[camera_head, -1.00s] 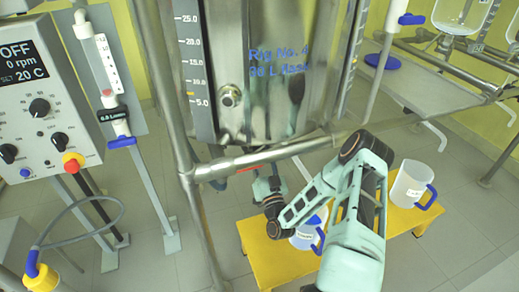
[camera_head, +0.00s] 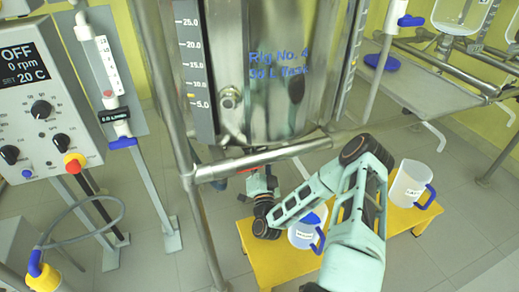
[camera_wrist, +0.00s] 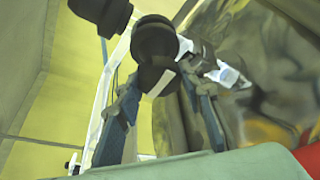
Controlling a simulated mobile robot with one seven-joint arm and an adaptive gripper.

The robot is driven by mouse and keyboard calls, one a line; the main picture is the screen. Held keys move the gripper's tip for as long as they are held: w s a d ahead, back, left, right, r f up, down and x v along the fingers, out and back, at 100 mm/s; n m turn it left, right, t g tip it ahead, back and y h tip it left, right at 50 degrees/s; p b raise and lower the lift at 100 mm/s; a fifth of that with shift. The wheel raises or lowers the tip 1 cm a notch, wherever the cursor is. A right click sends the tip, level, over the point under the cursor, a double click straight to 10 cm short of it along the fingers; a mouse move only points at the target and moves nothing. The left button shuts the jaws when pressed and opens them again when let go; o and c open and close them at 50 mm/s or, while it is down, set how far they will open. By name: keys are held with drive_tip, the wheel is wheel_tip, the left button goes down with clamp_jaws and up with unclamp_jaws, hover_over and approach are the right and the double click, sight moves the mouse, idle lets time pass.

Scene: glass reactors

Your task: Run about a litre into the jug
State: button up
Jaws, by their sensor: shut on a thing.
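The steel vessel (camera_head: 285,70), marked Rig No. 4, stands at the top centre of the head view. A clear jug (camera_head: 306,234) with blue in it and a blue handle stands on the yellow bench below, partly hidden by my arm. My gripper (camera_head: 258,178) is under the vessel, beside a small red part (camera_head: 250,169). In the wrist view its fingers (camera_wrist: 160,115) are on either side of a black rounded part (camera_wrist: 157,75) with a white mark, shut on it. The outlet and any stream into the jug are hidden.
A second labelled jug (camera_head: 410,184) stands at the right of the yellow bench (camera_head: 275,266). A steel frame bar (camera_head: 265,158) crosses above my gripper. A control box (camera_head: 45,95) reading OFF, 0 rpm stands left. Red shows at the wrist view's lower right.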

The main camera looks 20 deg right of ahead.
drive_tip(key=o, duration=1.2)
drive_tip(key=shift+c, duration=0.2)
drive_tip(key=v, duration=1.2)
drive_tip(key=shift+a, duration=0.15)
